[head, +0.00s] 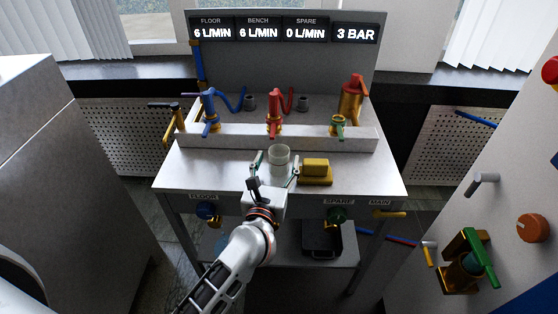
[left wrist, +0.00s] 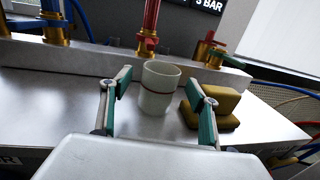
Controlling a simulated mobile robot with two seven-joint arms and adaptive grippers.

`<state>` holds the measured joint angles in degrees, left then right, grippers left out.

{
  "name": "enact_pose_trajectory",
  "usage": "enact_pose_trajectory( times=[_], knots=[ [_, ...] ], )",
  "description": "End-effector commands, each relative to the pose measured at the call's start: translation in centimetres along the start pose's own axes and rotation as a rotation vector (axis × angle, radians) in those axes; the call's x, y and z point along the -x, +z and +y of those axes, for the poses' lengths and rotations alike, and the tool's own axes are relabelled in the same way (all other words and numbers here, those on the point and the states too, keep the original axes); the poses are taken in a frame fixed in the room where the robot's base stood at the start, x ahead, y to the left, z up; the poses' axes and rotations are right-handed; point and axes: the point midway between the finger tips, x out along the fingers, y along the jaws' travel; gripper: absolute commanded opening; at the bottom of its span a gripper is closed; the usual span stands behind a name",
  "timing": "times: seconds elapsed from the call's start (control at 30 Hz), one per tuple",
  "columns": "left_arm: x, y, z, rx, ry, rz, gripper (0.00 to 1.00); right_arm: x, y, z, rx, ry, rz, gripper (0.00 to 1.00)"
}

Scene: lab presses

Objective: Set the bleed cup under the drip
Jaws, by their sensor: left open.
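The bleed cup (head: 279,155) is a pale, whitish cup standing upright on the bench top, in front of the red tap (head: 274,124). In the left wrist view the cup (left wrist: 160,88) shows a thin dark red line around it. My left gripper (head: 276,166) is open, with one green-padded finger on each side of the cup's near part. In the left wrist view gaps show between the fingers (left wrist: 158,92) and the cup. No drip can be made out at the taps. My right gripper is not in view.
A yellow block on a yellow base (head: 315,170) stands close to the right of the cup. A low metal ledge (head: 230,140) runs behind, with a blue tap (head: 209,115) left and a green one (head: 338,125) right. The bench top is clear at left and far right.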

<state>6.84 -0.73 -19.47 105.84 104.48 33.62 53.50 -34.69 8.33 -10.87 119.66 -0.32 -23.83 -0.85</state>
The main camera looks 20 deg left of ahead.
Motion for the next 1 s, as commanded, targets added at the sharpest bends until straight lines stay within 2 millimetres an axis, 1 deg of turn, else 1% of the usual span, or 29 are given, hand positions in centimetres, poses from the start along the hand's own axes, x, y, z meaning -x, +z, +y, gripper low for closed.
enact_pose_trajectory(
  times=[0.03,0.1,0.2,0.47,0.57,0.6,0.63,0.73,0.77,1.0],
  knots=[
    [-0.8,-0.1,0.0,0.000,0.000,0.000,0.61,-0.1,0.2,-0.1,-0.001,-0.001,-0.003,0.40],
    [-1.7,-0.1,0.0,0.001,0.000,0.000,0.61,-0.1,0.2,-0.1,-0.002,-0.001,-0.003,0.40],
    [-2.5,-0.1,0.0,-0.001,0.000,0.000,0.61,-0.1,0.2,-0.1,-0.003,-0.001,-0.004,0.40],
    [-2.7,-0.1,0.0,0.000,-0.001,0.000,0.61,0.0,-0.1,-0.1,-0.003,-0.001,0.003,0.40],
    [-2.7,-0.1,0.0,0.000,-0.001,0.000,0.37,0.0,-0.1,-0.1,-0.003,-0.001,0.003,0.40],
    [-2.7,-0.1,0.0,0.000,-0.001,0.000,0.27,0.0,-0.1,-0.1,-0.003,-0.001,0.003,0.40],
    [-2.7,-0.1,0.0,0.000,-0.001,0.000,0.19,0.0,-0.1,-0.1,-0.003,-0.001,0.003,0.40],
    [-2.7,-0.1,0.0,0.000,-0.001,-0.001,0.18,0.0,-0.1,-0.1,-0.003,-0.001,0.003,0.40],
    [-2.7,-0.1,0.0,0.000,-0.001,-0.001,0.15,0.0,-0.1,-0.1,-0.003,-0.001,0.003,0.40],
    [-2.7,0.2,0.0,0.000,-0.001,-0.002,0.15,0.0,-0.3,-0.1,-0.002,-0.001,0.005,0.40]
  ],
)
